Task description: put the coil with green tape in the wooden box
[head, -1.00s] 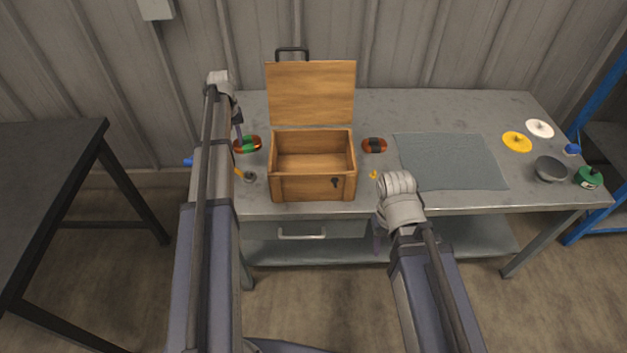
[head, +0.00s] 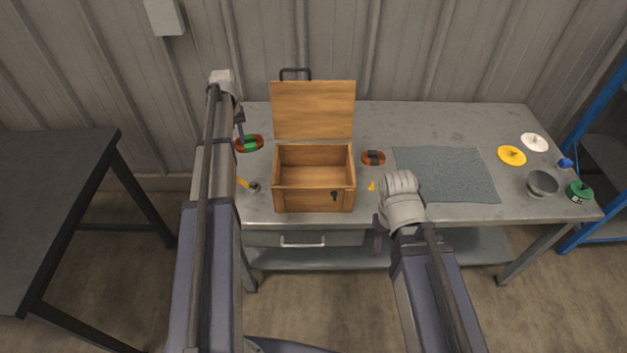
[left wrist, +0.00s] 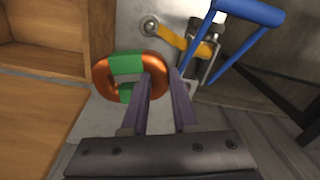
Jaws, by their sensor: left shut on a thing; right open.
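The coil with green tape (head: 249,143) is an orange-brown ring with green bands. It also shows in the left wrist view (left wrist: 102,76). My left gripper (head: 241,139) is shut on its rim, with the fingers (left wrist: 164,85) on either side of the ring's right part. The coil appears held above the bench, left of the wooden box. The wooden box (head: 313,199) stands on the bench with its lid (head: 313,110) up and its inside empty. Its wall shows at the left wrist view's left (left wrist: 98,30). My right gripper (head: 378,242) is open, in front of the bench edge.
A coil with dark tape (head: 373,158) lies right of the box. A grey mat (head: 446,175), yellow disc (head: 512,155), white disc (head: 534,142), bowl (head: 542,184) and green spool (head: 579,191) are further right. A yellow-handled clamp (head: 245,184) and a blue-handled tool (left wrist: 250,12) are near the left end.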

